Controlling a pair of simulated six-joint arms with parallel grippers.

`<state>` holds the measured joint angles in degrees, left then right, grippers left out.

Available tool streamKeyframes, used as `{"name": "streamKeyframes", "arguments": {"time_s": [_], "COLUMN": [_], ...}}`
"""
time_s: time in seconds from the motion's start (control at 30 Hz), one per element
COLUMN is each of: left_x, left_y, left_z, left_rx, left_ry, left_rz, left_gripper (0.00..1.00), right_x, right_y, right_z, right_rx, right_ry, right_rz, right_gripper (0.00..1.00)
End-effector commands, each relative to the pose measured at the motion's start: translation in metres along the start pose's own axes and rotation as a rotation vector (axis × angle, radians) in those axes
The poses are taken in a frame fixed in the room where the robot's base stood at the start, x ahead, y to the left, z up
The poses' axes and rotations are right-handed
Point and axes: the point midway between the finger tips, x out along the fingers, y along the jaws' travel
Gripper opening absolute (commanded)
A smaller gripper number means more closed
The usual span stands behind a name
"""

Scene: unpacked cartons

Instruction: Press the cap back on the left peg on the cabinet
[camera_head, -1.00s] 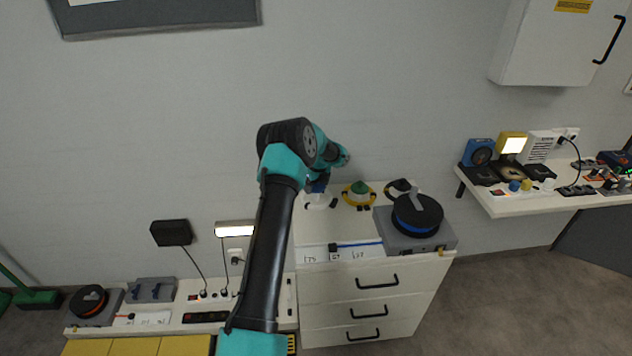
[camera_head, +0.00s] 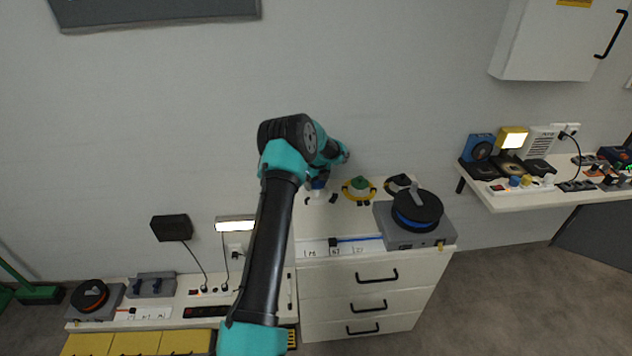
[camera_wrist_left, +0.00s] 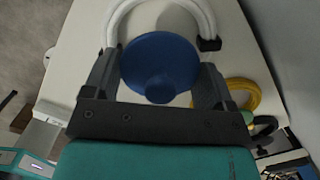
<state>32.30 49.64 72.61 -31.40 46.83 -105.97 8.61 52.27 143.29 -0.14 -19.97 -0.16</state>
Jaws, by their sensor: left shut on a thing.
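The blue cap (camera_wrist_left: 160,65) is round with a raised knob and sits between the two fingers of my left gripper (camera_wrist_left: 160,75), which is shut on it. In the head view the blue cap (camera_head: 318,185) shows low, just above the back left of the cabinet top (camera_head: 350,215). A white looped cable (camera_wrist_left: 203,14) curves around behind the cap in the wrist view. The left peg is hidden under the cap and gripper, so I cannot tell whether they touch. To the right stands a green cap (camera_head: 359,183) over a yellow loop (camera_head: 346,192). My right gripper is not in view.
A black reel on a grey base (camera_head: 418,238) stands at the cabinet's front right. A black loop (camera_head: 398,182) lies behind it. The wall (camera_head: 400,80) is close behind.

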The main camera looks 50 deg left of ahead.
Motion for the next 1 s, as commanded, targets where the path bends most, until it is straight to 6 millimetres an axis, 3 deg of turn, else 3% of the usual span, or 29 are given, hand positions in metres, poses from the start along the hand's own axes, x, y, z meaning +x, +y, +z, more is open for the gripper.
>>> {"name": "streamKeyframes", "arguments": {"time_s": [1.0], "left_x": [0.013], "left_y": [0.0], "left_z": [-0.002], "left_rx": [0.0], "left_ry": [0.0], "left_rz": [0.001], "left_gripper": [0.52], "right_x": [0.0], "right_y": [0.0], "right_z": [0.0], "right_rx": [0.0], "right_ry": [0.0], "right_rz": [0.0], "right_gripper": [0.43]}}
